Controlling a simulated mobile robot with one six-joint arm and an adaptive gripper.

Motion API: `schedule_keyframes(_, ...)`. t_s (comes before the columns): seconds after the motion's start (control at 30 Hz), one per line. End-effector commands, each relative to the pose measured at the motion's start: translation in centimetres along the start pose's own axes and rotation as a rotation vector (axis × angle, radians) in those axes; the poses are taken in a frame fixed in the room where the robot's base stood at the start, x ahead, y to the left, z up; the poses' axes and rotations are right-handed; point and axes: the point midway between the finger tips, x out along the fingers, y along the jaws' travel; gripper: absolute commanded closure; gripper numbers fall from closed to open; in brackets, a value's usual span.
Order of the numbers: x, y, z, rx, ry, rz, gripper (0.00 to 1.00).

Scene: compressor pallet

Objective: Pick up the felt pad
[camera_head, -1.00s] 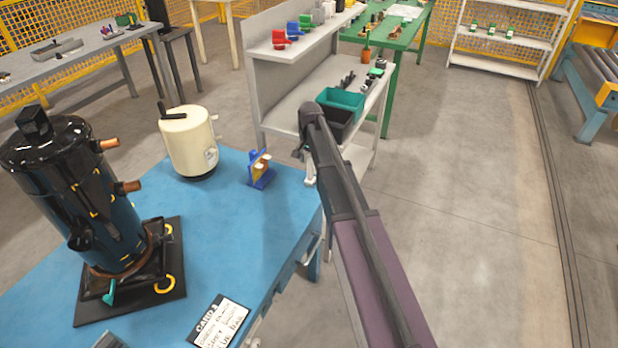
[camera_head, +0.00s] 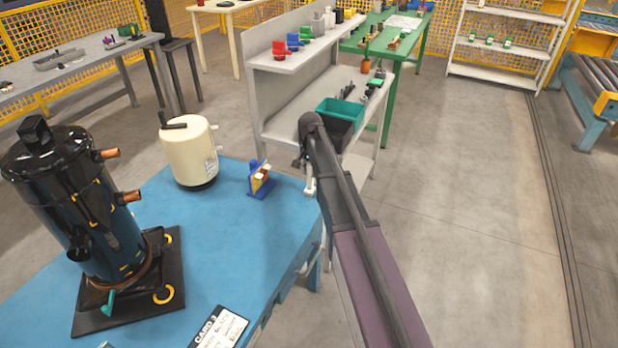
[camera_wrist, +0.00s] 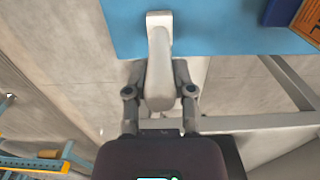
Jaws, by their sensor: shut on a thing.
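My gripper (camera_wrist: 158,92) is shut on a pale, long, narrow piece (camera_wrist: 158,68). The piece has a squarer end at the top of the wrist view, over the edge of the blue table (camera_wrist: 215,28). I cannot tell for sure whether this piece is the felt pad. In the head view my gripper (camera_head: 305,170) is at the right edge of the blue table (camera_head: 235,235), with the pale piece (camera_head: 309,188) low at its end. My arm hides part of the area behind it.
A blue stand with tan parts (camera_head: 260,178) is left of my gripper. A cream tank (camera_head: 188,152), a black compressor (camera_head: 75,200) and a printed card (camera_head: 222,328) are on the blue table. A grey shelf unit (camera_head: 285,120) with teal and black bins is behind.

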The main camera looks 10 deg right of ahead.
Motion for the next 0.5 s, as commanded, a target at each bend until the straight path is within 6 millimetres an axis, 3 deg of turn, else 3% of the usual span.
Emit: schedule_keyframes(0.5,-2.7,0.0,0.0,0.000,0.000,0.000,1.00)
